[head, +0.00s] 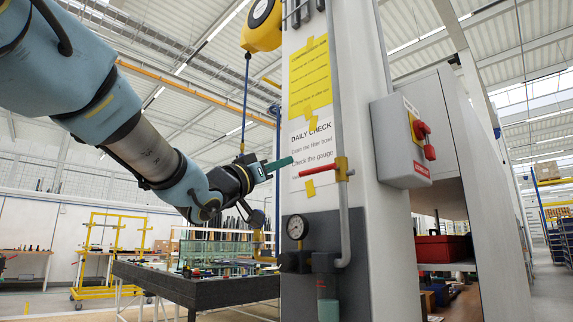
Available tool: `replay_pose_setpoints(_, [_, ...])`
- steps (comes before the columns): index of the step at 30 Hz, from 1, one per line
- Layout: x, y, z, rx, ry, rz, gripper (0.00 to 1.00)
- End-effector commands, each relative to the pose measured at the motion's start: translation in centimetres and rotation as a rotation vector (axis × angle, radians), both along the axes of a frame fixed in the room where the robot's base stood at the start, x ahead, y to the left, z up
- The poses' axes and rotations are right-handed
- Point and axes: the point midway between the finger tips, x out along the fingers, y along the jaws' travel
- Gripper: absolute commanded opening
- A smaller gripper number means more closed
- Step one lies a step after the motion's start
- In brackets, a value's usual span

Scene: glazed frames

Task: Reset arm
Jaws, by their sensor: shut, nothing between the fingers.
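My arm (150,150) reaches from the upper left to the middle of the head view. My gripper (287,162) is at its end, pointing right, with its teal fingers shut and nothing held. The fingertips show in front of the white pillar (365,220), beside the "Daily check" sign (311,145) and left of a red-handled valve (342,168). I cannot tell whether the fingertips touch the pillar or how far off they are.
A pressure gauge (297,227) and a grey pipe (344,225) are on the pillar below the gripper. A grey switch box (402,140) with a red handle is at right. A dark-sided table (190,290) with small items stands behind. A yellow hoist (262,25) hangs above.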

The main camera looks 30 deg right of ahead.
Motion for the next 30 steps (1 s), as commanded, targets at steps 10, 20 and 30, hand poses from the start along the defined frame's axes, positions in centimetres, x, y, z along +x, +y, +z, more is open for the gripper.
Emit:
replay_pose_setpoints(10, [0.0, 0.0, 0.0, 0.0, -0.001, 0.0, 0.0])
replay_pose_setpoints(20, [5.3, 1.8, -4.0, 0.098, 0.093, 0.166, 0.0])
replay_pose_setpoints(30, [16.3, 14.0, -21.8, 0.51, 0.469, 0.64, 0.0])
